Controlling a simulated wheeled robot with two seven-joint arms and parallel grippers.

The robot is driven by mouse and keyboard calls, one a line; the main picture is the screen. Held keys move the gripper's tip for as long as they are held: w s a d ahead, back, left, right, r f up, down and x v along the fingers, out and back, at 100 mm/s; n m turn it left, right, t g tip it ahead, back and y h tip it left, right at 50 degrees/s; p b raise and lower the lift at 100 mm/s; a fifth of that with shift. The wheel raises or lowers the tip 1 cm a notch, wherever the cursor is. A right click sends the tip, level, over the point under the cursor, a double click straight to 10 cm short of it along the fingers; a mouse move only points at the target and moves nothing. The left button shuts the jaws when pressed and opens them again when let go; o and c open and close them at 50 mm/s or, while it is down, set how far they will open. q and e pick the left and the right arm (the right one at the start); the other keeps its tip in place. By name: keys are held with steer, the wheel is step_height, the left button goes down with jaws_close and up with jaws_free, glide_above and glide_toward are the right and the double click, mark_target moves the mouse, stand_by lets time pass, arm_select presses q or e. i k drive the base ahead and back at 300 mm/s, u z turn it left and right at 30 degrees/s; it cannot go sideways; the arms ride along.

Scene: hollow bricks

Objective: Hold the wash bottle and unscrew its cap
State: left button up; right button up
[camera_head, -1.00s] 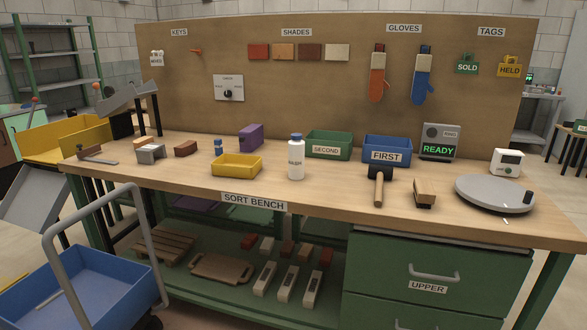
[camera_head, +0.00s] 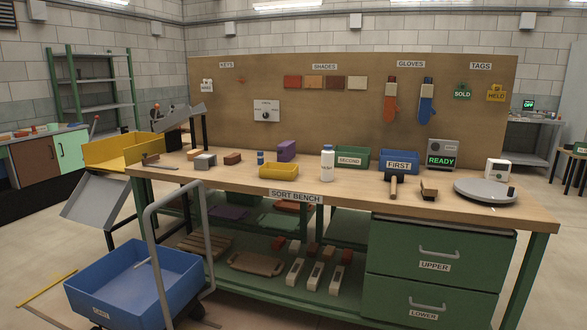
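The wash bottle (camera_head: 327,165) is white with a label and stands upright on the wooden sort bench (camera_head: 349,194), near the middle. Its cap (camera_head: 327,147) is blue and sits on top of the bottle. Neither of my grippers shows in the head view, so nothing of mine touches the bottle there.
A mallet (camera_head: 397,185) lies right. A blue cart (camera_head: 135,278) stands on the floor at front left.

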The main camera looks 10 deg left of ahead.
mark_target(328, 156)
steer(key=u, duration=0.8)
steer(key=i, duration=1.85)
steer(key=z, duration=0.75)
